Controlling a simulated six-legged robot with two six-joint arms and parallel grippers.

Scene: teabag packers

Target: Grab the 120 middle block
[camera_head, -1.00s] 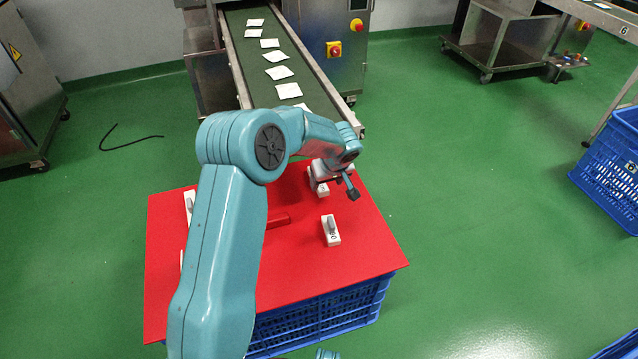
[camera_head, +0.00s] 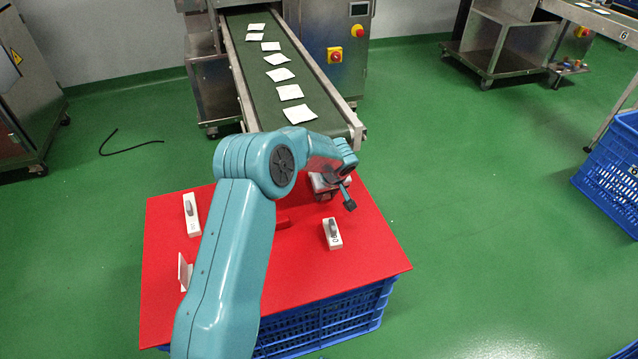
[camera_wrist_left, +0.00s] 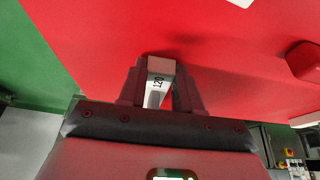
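The 120 block (camera_wrist_left: 160,68) is white with a black "120" on its end and shows between the fingers of my left gripper (camera_wrist_left: 160,92) in the left wrist view. Both fingers appear to press on its sides. In the head view my left gripper (camera_head: 328,193) is over the far right part of the red table top, and it mostly hides the block. I cannot tell whether the block is clear of the surface. My right gripper is not in view.
The red top (camera_head: 345,275) lies on a blue crate (camera_head: 335,318). A white block with a grey handle (camera_head: 332,233) stands near its right side, another (camera_head: 191,214) at left. A conveyor (camera_head: 275,70) stands beyond.

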